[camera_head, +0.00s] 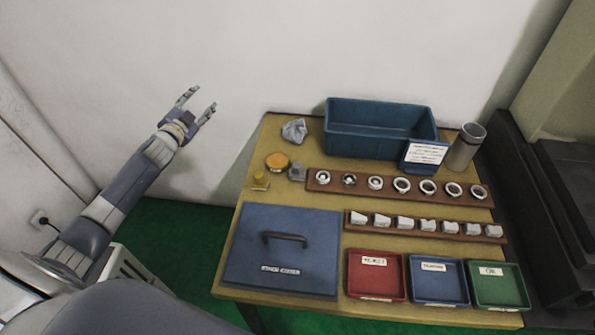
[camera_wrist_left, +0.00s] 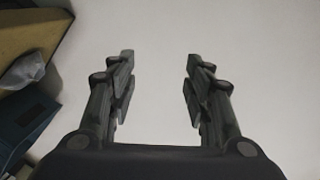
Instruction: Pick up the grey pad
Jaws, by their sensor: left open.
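A small grey block-like piece (camera_head: 297,172), which may be the grey pad, sits on the wooden table beside a round orange-yellow disc. A crumpled light-grey piece (camera_head: 294,130), like a rag, lies behind it near the table's back left; it also shows in the left wrist view (camera_wrist_left: 22,70). I cannot tell for sure which of the two is the pad. My left gripper (camera_head: 202,103) is open and empty, raised left of the table in front of the wall. Its open fingers (camera_wrist_left: 160,75) also show in the left wrist view. My right gripper is not in view.
The table (camera_head: 330,221) holds a blue bin (camera_head: 375,118), a metal cylinder (camera_head: 465,148), two brown racks of rings and white blocks, a blue lidded box (camera_head: 282,265) and red, blue and green trays. A yellow block (camera_head: 260,180) stands left of the grey piece.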

